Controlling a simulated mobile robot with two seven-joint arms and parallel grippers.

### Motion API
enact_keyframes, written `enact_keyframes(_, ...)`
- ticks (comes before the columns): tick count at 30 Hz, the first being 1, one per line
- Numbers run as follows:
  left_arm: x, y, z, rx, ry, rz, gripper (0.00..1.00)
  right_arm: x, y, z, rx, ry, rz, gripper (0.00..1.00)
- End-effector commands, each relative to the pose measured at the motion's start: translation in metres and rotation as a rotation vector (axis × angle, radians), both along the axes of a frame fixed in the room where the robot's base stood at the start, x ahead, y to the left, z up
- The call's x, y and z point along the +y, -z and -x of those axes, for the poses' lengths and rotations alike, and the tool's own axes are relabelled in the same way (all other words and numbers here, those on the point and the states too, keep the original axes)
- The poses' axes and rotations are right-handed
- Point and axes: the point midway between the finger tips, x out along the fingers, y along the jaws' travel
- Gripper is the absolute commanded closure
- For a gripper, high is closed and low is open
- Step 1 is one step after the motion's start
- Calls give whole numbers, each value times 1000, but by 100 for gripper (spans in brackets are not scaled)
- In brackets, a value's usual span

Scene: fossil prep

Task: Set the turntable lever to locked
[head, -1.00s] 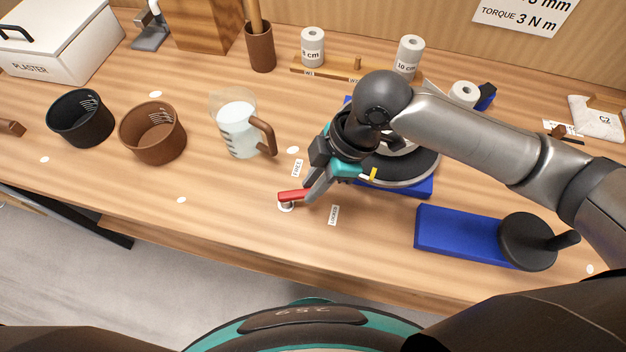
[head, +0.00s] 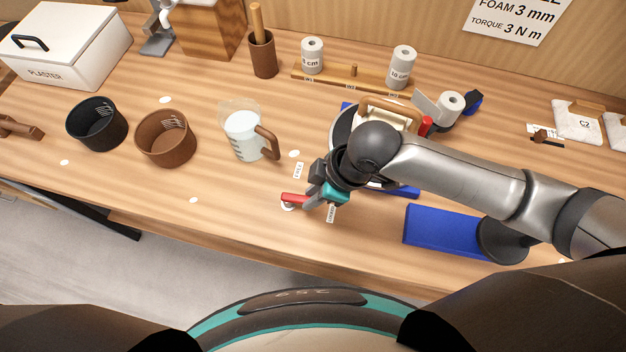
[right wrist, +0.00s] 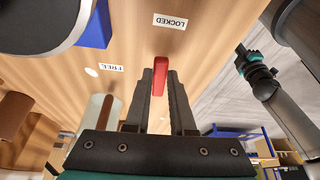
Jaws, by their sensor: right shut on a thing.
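The red lever (head: 292,198) sits on a small round pivot near the table's front edge, its free end pointing right. The FREE label (head: 298,170) lies above it and the LOCKED label (head: 331,213) to its right, partly behind my gripper. My right gripper (head: 311,200) is shut on the lever's end. In the right wrist view the lever (right wrist: 160,76) lies between the two fingers, with the LOCKED label (right wrist: 171,21) beyond it. My left gripper (right wrist: 256,76) hangs off to the right there; its jaws are unclear. The turntable (head: 342,128) is partly hidden by my right arm.
A measuring jug (head: 243,135), a brown cup (head: 166,140) and a black cup (head: 96,125) stand to the left. The table around the lever is clear.

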Motion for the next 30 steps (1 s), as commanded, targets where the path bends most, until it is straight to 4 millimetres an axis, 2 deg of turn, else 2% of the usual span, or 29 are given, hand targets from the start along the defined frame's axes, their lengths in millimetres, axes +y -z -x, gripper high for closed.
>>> enact_keyframes(1,0,-9,0,0,0,0,100,1,-4,2,2,23,-1,100)
enact_keyframes(5,0,-17,0,-1,0,0,100,1,-3,4,0,68,-2,100)
enact_keyframes(17,0,-17,0,-1,0,0,100,1,-1,4,-1,88,-3,100)
enact_keyframes(18,0,-17,0,0,0,0,100,1,-1,4,-1,88,-3,76)
enact_keyframes(25,0,-17,0,0,0,0,100,1,0,4,-1,86,-2,50)
enact_keyframes(30,0,-17,0,0,0,0,100,1,0,4,-1,85,-2,48)
